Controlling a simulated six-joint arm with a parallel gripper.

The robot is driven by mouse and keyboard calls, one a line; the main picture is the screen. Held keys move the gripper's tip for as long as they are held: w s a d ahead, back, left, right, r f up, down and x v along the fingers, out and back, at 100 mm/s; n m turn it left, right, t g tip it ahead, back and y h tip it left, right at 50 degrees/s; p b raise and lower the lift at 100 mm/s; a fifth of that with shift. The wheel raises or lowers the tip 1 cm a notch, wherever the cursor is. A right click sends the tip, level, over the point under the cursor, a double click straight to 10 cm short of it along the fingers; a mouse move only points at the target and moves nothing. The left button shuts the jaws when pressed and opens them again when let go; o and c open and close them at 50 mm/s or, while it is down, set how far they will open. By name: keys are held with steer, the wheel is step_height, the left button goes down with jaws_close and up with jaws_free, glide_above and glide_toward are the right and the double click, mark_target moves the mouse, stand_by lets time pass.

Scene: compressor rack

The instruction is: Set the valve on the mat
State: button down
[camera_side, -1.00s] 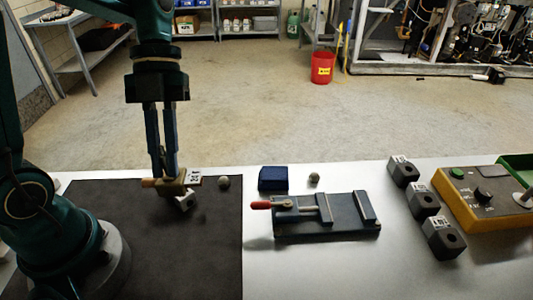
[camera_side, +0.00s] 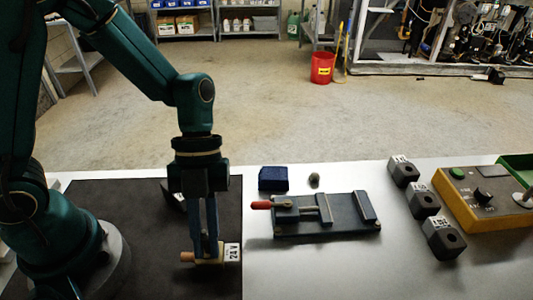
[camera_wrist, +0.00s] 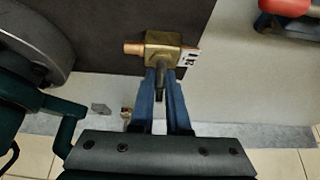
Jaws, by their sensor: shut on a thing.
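The valve (camera_side: 207,259) has a brass body, a copper stub on its left and a white label reading 24V on its right. It also shows in the wrist view (camera_wrist: 163,46). My gripper (camera_side: 206,250) points down and is shut on the valve's top part. The dark mat (camera_side: 110,195) covers the left of the table. In the side view the valve appears over the mat, close to its right edge. I cannot tell whether the valve touches the mat. A small dark and pale piece (camera_side: 172,195) shows partly behind my gripper on the mat.
Right of the mat stand a blue block (camera_side: 273,178), a small round piece (camera_side: 314,181) and a clamp fixture (camera_side: 345,225) with a red handle. Several grey blocks (camera_side: 424,203) and a yellow control box (camera_side: 487,200) are further right. Bare table lies between mat and fixture.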

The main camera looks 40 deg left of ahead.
steer(key=c, duration=0.9)
jaws_free()
steer(key=shift+f, duration=0.1)
